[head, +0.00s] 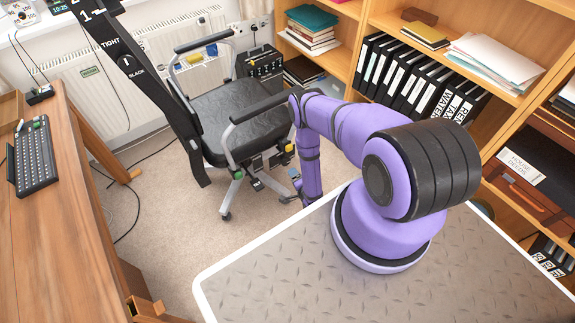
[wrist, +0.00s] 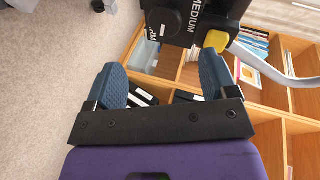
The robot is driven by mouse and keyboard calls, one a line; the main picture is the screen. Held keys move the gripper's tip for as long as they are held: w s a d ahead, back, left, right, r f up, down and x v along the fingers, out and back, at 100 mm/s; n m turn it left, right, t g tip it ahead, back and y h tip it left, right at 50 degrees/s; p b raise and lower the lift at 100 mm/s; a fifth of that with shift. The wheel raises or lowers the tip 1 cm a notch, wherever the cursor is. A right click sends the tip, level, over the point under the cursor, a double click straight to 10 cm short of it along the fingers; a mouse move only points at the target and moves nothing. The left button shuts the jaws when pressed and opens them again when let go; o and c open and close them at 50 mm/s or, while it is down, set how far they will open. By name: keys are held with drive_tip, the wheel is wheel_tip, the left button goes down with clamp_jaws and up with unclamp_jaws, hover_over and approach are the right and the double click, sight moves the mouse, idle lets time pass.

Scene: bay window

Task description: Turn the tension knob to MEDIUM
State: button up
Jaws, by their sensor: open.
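A black office chair (head: 225,115) stands on the carpet in the head view. In the wrist view, a dark rounded part that looks like the tension knob (wrist: 164,22) is at the top, beyond my fingertips. MEDIUM is printed on the black housing (wrist: 194,20) beside it, and a partly cut-off label ending in "RM" is also there. Which label the knob points to cannot be told. My gripper (wrist: 160,75) is open, its two blue fingers apart with nothing between them. In the head view my arm reaches down beside the chair and largely hides the gripper.
A yellow paddle (wrist: 216,41) and a curved grey metal tube (wrist: 268,72) are close to the right of the knob. A wooden bookcase (head: 345,60) with binders stands behind. A desk with a keyboard (head: 36,155) is at left.

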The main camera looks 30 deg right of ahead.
sight(287, 163)
drive_tip(key=w+d+f+n, duration=0.1)
drive_tip(key=w+n, duration=0.2)
drive_tip(key=n, duration=0.2)
drive_tip(key=w+n+y, duration=0.1)
drive_tip(key=w+n, duration=0.3)
drive_tip(key=n, duration=0.2)
drive_tip(key=w+d+f+n+g+y, duration=0.1)
drive_tip(key=w+n, duration=0.3)
drive_tip(key=n, duration=0.2)
drive_tip(key=shift+d+f, duration=0.35)
drive_tip(key=c, duration=0.9)
